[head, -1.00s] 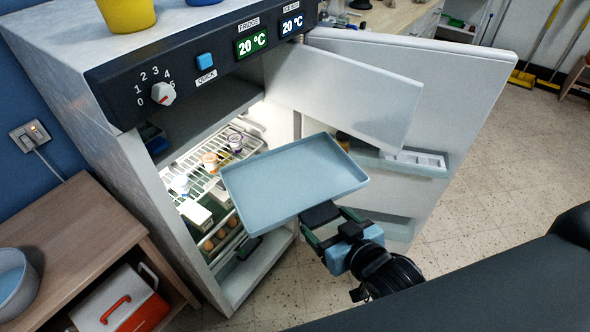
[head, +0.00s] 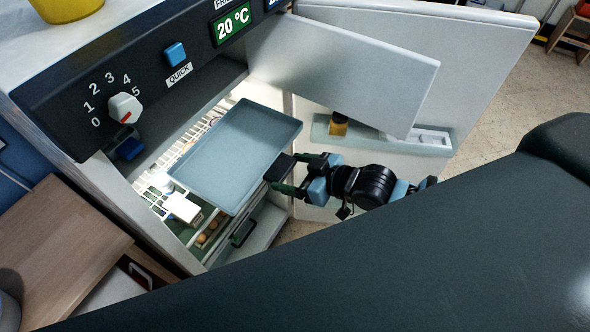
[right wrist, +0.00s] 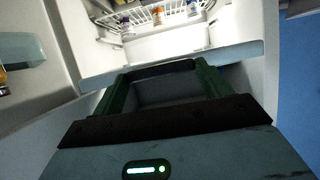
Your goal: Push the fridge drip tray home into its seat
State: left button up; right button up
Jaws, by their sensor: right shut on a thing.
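The drip tray (head: 236,152) is a flat pale blue-grey tray with a low rim. It is held at the mouth of the open fridge (head: 185,80), above the wire shelf and partly covering the view of it. My right gripper (head: 283,176) is shut on the tray's near right edge. In the right wrist view the tray's edge (right wrist: 225,54) lies across the picture, beyond the green fingers of my right gripper (right wrist: 162,72). The seat for the tray cannot be made out. My left gripper is not in view.
The fridge door (head: 480,70) stands open to the right, with door shelves (head: 365,138). A smaller inner flap (head: 350,65) hangs open above the tray. A white carton (head: 182,208) and eggs (head: 205,235) are inside. A wooden side table (head: 60,235) stands left.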

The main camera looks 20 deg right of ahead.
aim_at(272, 162)
jog(key=shift+w+a+b, duration=0.25)
jog(key=shift+w+a, duration=0.3)
jog(key=shift+w, duration=0.2)
jog(key=shift+w+a+b, duration=0.25)
jog(key=shift+w+a, duration=0.3)
jog(key=shift+w, duration=0.15)
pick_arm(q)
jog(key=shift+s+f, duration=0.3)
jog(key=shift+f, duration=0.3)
pick_arm(e)
jog(key=shift+w+a, duration=0.7)
jog(key=shift+w, duration=0.2)
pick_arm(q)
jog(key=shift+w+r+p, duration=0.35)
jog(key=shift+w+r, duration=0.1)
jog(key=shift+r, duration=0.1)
pick_arm(e)
jog(key=shift+r, duration=0.1)
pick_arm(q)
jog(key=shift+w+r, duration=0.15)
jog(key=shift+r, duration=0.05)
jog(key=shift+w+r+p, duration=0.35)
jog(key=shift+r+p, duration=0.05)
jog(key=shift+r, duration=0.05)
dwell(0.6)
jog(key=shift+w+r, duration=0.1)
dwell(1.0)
